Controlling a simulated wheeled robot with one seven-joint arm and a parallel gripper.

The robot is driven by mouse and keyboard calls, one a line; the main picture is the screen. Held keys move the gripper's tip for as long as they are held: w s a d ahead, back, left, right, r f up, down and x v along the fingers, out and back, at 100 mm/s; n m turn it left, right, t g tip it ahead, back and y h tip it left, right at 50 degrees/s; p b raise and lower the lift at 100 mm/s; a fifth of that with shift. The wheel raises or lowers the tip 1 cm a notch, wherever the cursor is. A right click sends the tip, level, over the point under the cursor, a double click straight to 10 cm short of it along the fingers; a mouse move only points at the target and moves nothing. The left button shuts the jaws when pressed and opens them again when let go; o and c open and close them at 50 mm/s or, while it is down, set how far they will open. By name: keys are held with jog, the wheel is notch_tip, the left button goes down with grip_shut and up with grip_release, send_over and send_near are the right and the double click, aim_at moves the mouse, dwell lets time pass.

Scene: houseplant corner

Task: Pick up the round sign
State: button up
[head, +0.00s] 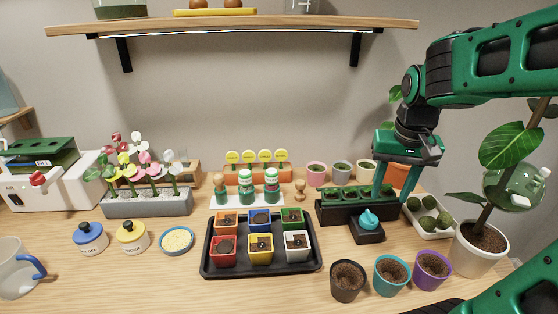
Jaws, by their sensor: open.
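Several round yellow signs (249,157) with small dark lettering stand upright in a row in an orange holder (256,175) at the back middle of the table. The lettering is too small to read. My gripper (391,199) is open, pointing down, with nothing visible between its fingers. It is well to the right of the signs, at the right part of the black planter (345,211). I cannot tell whether the fingertips touch the planter.
White-and-green bottles (246,187) stand in front of the sign holder. A black tray (212,269) of coloured pots lies nearer. A potted plant (480,250) stands right. A shelf (240,25) hangs above.

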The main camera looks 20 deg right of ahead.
jog(key=shift+n+t, duration=0.4)
jog(key=shift+t, duration=0.3)
jog(key=w+a, duration=0.1)
jog(key=w, duration=0.3)
jog(key=w+a+r, duration=0.1)
jog(key=w+a, duration=0.1)
jog(key=w, duration=0.2)
jog(key=w+a+r, duration=0.1)
jog(key=w, duration=0.3)
jog(key=shift+a, duration=0.2)
jog(key=n+t+y, duration=0.1)
jog(key=t, duration=0.1)
send_near(282, 151)
jog(key=f, duration=0.1)
jog(key=x, duration=0.5)
jog(key=shift+f, duration=0.2)
jog(key=shift+w+x, duration=0.2)
jog(key=shift+x, duration=2.6)
jog(key=c, duration=0.8)
